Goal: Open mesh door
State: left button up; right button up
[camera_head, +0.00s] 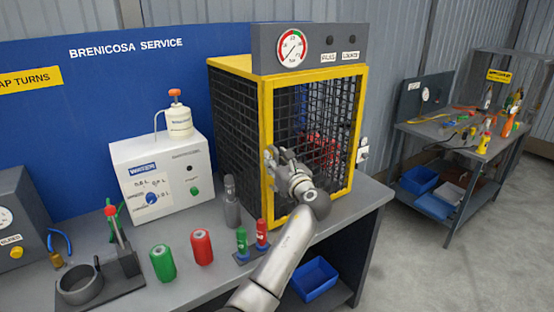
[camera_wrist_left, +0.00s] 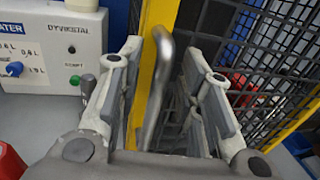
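The mesh door (camera_head: 335,120) is the black wire front of a yellow-framed cage on the bench; it looks closed. It also shows in the left wrist view (camera_wrist_left: 283,65). My left gripper (camera_head: 273,160) is at the door's left edge, in front of the yellow frame. In the left wrist view my left gripper (camera_wrist_left: 168,75) is open, with a silver bar handle (camera_wrist_left: 155,90) between its fingers. Gaps show on both sides of the handle. In the head view the gripper hides the handle. My right gripper is in neither view.
A red object (camera_head: 320,148) is inside the cage. A grey gauge panel (camera_head: 312,48) tops it. Left of it are a white box (camera_head: 165,175), a grey bottle (camera_head: 231,200) and red and green cylinders (camera_head: 202,247). Floor is clear to the right, before another workbench (camera_head: 460,145).

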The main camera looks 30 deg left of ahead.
pick_arm(q)
grip_shut()
dwell(0.4)
